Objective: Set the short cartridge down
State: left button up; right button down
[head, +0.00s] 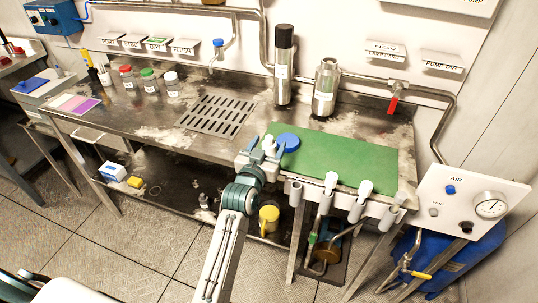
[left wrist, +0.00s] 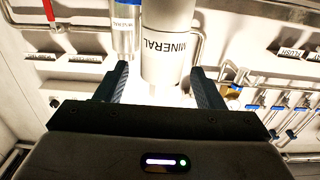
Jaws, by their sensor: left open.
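A white cartridge labelled MINERAL (left wrist: 168,45) stands out between the fingers in the left wrist view. I take it for the short cartridge; in the head view only a small white part of it (head: 268,143) shows by my gripper. My left gripper (head: 267,147) is open, at the left end of the green mat (head: 345,160). Its two dark fingers (left wrist: 160,88) are spread, one on each side of the cartridge's near end. Whether the cartridge touches the mat is hidden. My right gripper is not in view.
A blue disc (head: 288,141) is beside the gripper. A tall black-topped canister (head: 283,70) and a shorter metal canister (head: 326,88) stand behind the mat. A drain grate (head: 216,115) is left, and white holders (head: 330,182) line the front edge. The mat's right side is clear.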

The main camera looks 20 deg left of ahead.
aim_at(268, 145)
pick_arm(q)
jog(key=w, duration=0.1)
jog(key=w+b, duration=0.1)
jog(key=shift+w+f, duration=0.25)
jog(key=shift+w, duration=0.45)
jog(key=shift+s+r, duration=0.1)
jog(key=shift+r, duration=0.05)
jog(key=shift+c, duration=1.4)
jog(key=c, duration=0.9)
jog(key=shift+c, duration=0.2)
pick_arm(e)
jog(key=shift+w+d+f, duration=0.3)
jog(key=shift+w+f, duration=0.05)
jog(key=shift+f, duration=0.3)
pick_arm(q)
jog(key=shift+r, duration=0.1)
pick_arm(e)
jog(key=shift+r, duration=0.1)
